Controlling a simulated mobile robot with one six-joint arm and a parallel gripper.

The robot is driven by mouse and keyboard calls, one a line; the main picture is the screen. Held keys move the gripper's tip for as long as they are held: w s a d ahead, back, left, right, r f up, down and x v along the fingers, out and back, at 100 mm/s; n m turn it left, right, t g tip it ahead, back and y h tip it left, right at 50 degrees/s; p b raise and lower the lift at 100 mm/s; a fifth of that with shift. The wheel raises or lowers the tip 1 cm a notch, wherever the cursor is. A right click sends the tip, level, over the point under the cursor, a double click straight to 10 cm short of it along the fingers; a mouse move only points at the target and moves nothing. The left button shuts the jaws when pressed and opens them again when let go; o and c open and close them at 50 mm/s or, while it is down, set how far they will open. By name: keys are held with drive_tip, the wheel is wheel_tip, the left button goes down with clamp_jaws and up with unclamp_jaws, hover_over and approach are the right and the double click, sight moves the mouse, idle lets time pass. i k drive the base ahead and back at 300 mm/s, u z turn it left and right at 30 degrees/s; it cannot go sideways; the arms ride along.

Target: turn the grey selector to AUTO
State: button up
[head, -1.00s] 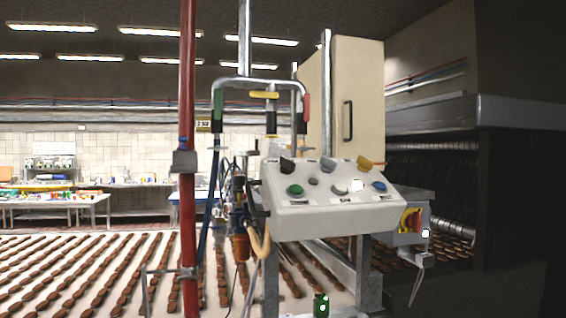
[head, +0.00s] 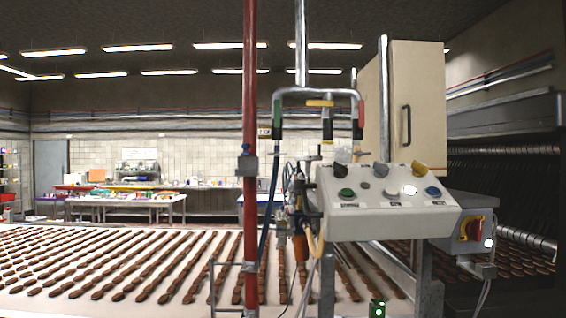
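The white sloped control panel (head: 335,222) stands right of centre in the head view. Along its top row are a dark selector (head: 341,168), a grey-looking selector (head: 381,170) in the middle and a yellow selector (head: 419,168) at the right. The grey-looking one is probably the task's selector, but the two left knobs look alike in tone. Their pointer positions and the AUTO label are too small to read. My gripper is not in view.
Below the selectors are a green button (head: 346,193), a lit white button (head: 409,189) and a blue button (head: 433,191). A red post (head: 250,110) and hoses stand left of the panel. A red-and-yellow switch box (head: 460,210) is at its right. A conveyor with biscuit rows (head: 120,270) spreads left.

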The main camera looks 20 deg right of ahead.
sight(381, 171)
drive_tip(key=u, duration=0.3)
drive_tip(key=k, duration=1.1)
drive_tip(key=z, duration=0.95)
drive_tip(key=i, duration=0.8)
drive_tip(key=z, duration=0.05)
